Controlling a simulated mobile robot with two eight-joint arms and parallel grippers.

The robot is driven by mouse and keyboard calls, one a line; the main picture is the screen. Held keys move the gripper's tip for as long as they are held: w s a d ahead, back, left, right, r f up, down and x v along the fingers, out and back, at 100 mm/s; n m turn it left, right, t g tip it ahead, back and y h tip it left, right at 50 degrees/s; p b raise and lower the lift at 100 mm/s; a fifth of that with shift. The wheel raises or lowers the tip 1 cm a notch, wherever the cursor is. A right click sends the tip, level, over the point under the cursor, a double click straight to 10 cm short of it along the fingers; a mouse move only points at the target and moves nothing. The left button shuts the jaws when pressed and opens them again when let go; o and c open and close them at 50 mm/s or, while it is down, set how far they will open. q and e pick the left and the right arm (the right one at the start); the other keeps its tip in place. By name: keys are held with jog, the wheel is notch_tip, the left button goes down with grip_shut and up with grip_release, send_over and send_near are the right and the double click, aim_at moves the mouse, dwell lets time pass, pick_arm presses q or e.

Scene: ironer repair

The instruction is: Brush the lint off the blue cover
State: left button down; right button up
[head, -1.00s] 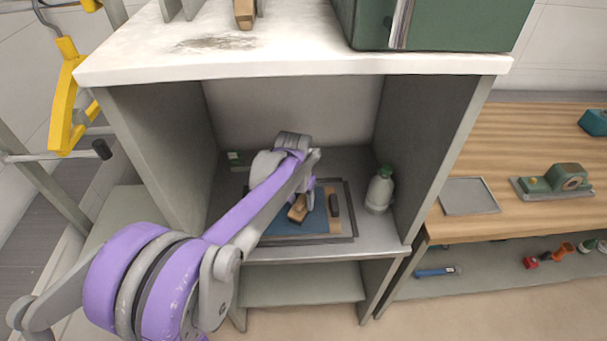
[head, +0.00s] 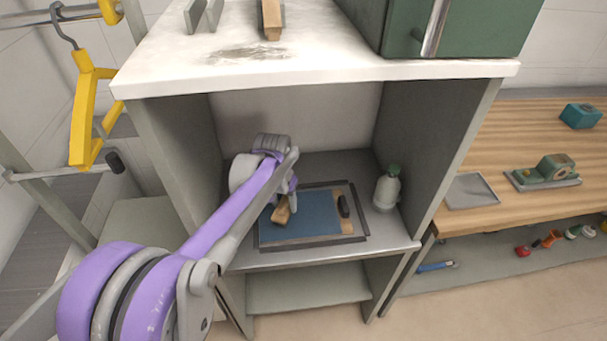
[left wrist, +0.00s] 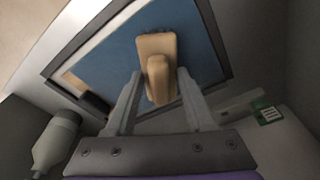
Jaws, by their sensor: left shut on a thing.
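The blue cover (head: 316,213) lies flat inside a dark frame (head: 312,243) in the open bay of the grey cabinet. My left gripper (head: 289,198) is shut on a wooden brush (head: 281,212) at the left part of the cover. In the left wrist view the brush (left wrist: 157,52) sits between the fingers (left wrist: 158,102), over the blue cover (left wrist: 108,62). I cannot tell whether its bristles touch the surface. No lint can be made out for certain. My right gripper is not in view.
A dark block (head: 344,206) sits at the frame's right side. A white bottle with a green cap (head: 386,190) stands right of it. The bay's side walls (head: 430,145) and white top (head: 330,62) enclose the arm. A wooden bench (head: 500,148) stands at right.

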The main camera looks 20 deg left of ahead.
pick_arm(q)
jog(key=shift+w+d+r+p, duration=0.15)
jog(key=shift+r+p, duration=0.1)
jog(key=shift+r, duration=0.2)
jog(key=shift+w+d+r+p, duration=0.1)
jog(key=shift+d+r+p, duration=0.1)
jog(key=shift+r, duration=0.25)
jog(key=shift+s+a+r+p, duration=0.1)
jog(key=shift+a+r+p, duration=0.1)
jog(key=shift+r+p, duration=0.75)
jog(key=shift+r, duration=1.05)
